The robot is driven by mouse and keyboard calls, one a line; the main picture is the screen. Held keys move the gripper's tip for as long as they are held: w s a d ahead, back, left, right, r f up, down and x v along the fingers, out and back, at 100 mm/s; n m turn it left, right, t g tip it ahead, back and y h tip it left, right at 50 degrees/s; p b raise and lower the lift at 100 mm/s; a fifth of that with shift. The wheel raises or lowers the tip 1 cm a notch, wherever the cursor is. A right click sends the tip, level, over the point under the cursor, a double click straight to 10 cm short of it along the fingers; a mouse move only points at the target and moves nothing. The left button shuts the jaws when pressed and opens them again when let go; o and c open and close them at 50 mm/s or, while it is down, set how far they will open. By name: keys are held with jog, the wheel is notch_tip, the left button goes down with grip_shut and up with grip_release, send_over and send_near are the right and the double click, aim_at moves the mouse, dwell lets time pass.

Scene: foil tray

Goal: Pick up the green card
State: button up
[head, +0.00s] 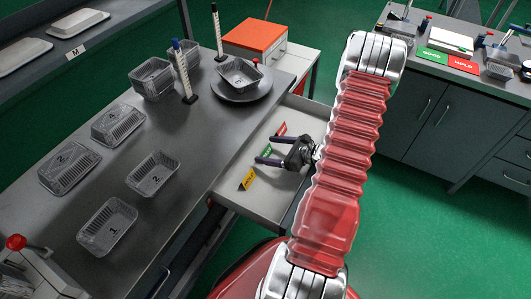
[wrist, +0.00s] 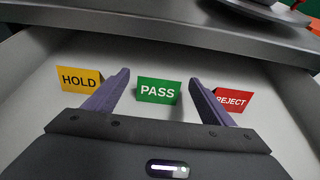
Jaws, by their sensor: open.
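The green card (wrist: 158,91), marked PASS, stands upright like a small tent in an open drawer. In the wrist view it is beyond and between my two fingers, apart from both. My gripper (wrist: 163,82) is open and empty, inside the drawer. In the head view my gripper (head: 258,161) points left, and the green card (head: 266,152) shows small by its fingertips. A yellow HOLD card (wrist: 80,79) stands left of the green card, outside my left finger. A red REJECT card (wrist: 233,100) stands to its right, partly covered by my right finger.
The light drawer (head: 262,205) has walls around the cards and sits under the edge of the dark bench (head: 195,150). Several foil trays stand on the bench, with a round scale (head: 242,89) near the drawer. The drawer floor around the cards is mostly clear.

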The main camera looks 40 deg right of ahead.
aim_at(257, 152)
jog(key=shift+x, duration=3.1)
jog(key=shift+c, duration=0.2)
jog(key=c, duration=1.1)
